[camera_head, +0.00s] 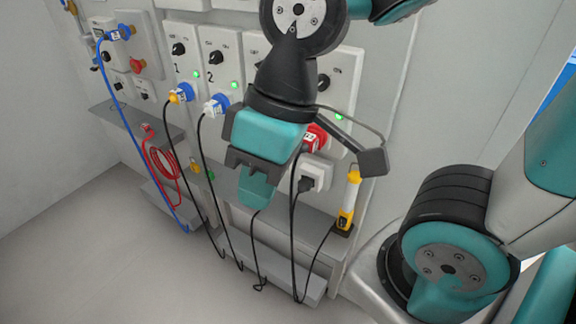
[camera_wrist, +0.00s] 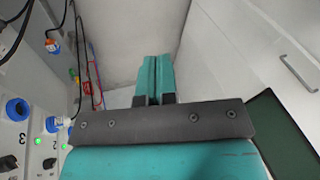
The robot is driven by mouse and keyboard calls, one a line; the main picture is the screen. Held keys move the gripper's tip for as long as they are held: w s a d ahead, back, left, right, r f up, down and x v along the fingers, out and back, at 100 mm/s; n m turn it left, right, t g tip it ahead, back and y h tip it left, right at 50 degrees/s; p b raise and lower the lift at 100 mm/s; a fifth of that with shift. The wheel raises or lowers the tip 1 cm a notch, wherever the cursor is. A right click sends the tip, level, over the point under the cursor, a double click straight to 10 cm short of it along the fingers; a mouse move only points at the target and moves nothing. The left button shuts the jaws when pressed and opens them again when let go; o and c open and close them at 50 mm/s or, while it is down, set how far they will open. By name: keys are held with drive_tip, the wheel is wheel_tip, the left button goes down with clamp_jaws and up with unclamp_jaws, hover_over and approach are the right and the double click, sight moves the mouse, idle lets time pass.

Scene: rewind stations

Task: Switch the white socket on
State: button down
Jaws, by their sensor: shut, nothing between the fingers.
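The white socket (camera_head: 322,172) is a white box low on the right part of the wall panel, just below a red socket (camera_head: 318,136). A black plug (camera_head: 305,184) sits at its front. My gripper partly covers this area, and I cannot make out the white socket's switch. My gripper (camera_head: 257,194) is in front of the panel, left of the white socket in the head view, pointing down with its fingers together and empty. The closed fingers also show in the wrist view (camera_wrist: 155,80). I cannot identify the white socket in the wrist view.
Panels with black knobs (camera_head: 178,48), green lights and blue sockets (camera_head: 217,104) stand left of my gripper. Black cables hang to the lower ledge (camera_head: 305,283). A yellow-and-black tool (camera_head: 348,205) stands on the right shelf. The floor (camera_head: 90,250) at left is clear.

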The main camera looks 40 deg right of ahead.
drive_tip(key=w+d+f+m+h+b, duration=0.1)
drive_tip(key=w+d+f+h+b, duration=0.3)
drive_tip(key=w+d+f, duration=0.5)
drive_tip(key=w+d+f+m+t+h+b, duration=0.1)
drive_tip(key=w+d+f+m+h+b, duration=0.1)
drive_tip(key=w+d+f, duration=0.7)
drive_tip(key=w+f+h+b, duration=0.1)
drive_tip(key=w+f+b, duration=0.1)
drive_tip(key=w, duration=0.5)
drive_tip(key=shift+w+f+h+b, duration=0.35)
drive_tip(key=shift+f+h+b, duration=0.05)
drive_tip(key=shift+f, duration=0.35)
drive_tip(key=w+d+f, duration=0.2)
drive_tip(key=d+f, duration=0.4)
drive_tip(key=f, duration=0.4)
drive_tip(key=shift+w+d, duration=0.25)
drive_tip(key=shift+d, duration=0.05)
